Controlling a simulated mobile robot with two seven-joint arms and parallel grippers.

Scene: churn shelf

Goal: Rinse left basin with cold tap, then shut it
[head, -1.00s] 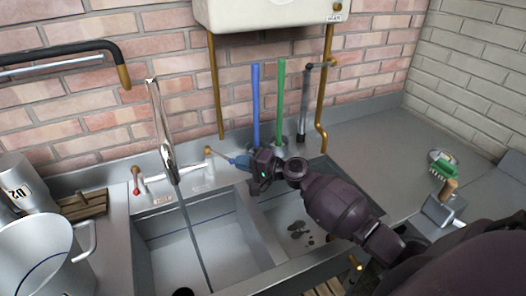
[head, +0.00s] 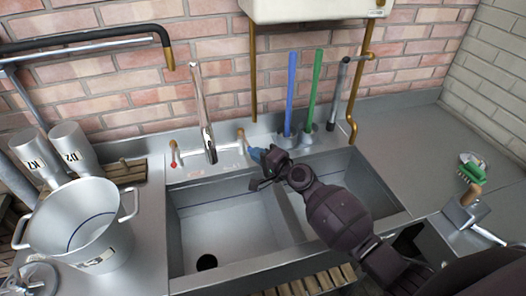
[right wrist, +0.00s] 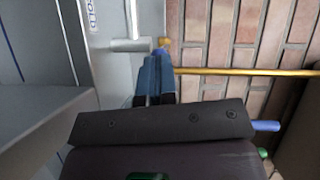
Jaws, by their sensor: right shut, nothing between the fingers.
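The chrome spout (head: 203,110) hangs over the left basin (head: 225,235), which is bare metal with a dark drain hole (head: 207,262). No water stream shows from the spout. The cold tap (head: 240,135), with a brown end, stands right of the spout; the red-ended hot tap (head: 174,152) is left of it. My right gripper (head: 256,154) is shut and empty, its blue fingertips just beside the cold tap. In the right wrist view the shut fingers (right wrist: 153,75) point at the tap's end (right wrist: 163,42); whether they touch is unclear. My left gripper is not in view.
A large metal pail (head: 85,225) and two metal cans (head: 72,145) stand on the left. Blue (head: 291,90) and green (head: 315,90) handles stand behind the right basin (head: 355,175), partly hidden by my arm. A green brush (head: 470,173) lies on the right counter.

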